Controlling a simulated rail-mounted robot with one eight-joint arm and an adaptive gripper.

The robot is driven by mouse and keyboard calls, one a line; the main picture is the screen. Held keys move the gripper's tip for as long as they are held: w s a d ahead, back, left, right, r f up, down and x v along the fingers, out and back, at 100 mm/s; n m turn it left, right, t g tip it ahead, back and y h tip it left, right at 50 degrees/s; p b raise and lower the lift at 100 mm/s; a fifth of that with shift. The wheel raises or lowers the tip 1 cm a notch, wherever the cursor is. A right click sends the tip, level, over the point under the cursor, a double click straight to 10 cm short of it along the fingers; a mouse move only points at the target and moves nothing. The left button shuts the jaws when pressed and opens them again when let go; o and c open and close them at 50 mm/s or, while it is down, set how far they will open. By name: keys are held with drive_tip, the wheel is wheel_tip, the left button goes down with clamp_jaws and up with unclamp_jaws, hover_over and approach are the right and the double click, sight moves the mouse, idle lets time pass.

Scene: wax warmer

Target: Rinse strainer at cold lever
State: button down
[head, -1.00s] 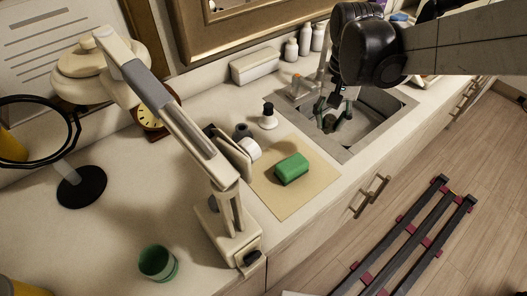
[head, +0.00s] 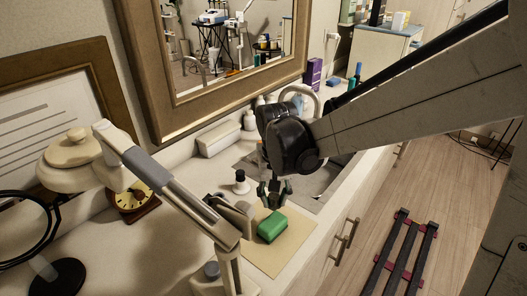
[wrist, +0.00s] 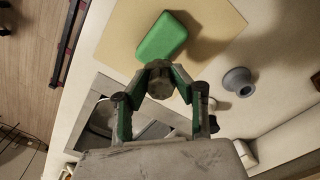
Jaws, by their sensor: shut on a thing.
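My gripper (head: 275,190) hangs beside the green block, with the sink to its right. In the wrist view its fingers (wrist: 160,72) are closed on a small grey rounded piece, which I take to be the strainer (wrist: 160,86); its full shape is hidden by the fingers. The sink (wrist: 97,122) shows partly behind the gripper in the wrist view. A pale arched faucet (head: 312,91) rises behind my wrist. I cannot make out the cold lever.
The green block (head: 272,227) lies on a tan mat (head: 292,250) close to the gripper. A jointed lamp-like arm (head: 190,205) and a clock (head: 132,199) stand to the left. A mirror (head: 215,110) hangs behind.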

drive_tip(key=w+f, duration=0.1)
drive_tip(key=w, duration=0.2)
drive_tip(key=w+f, duration=0.1)
drive_tip(key=shift+w+d+f, duration=0.2)
drive_tip(key=shift+d+f, duration=0.1)
drive_tip(key=shift+f, duration=2.1)
drive_tip(key=shift+f, duration=0.1)
drive_tip(key=c, duration=1.4)
unclamp_jaws()
drive_tip(key=shift+c, duration=0.2)
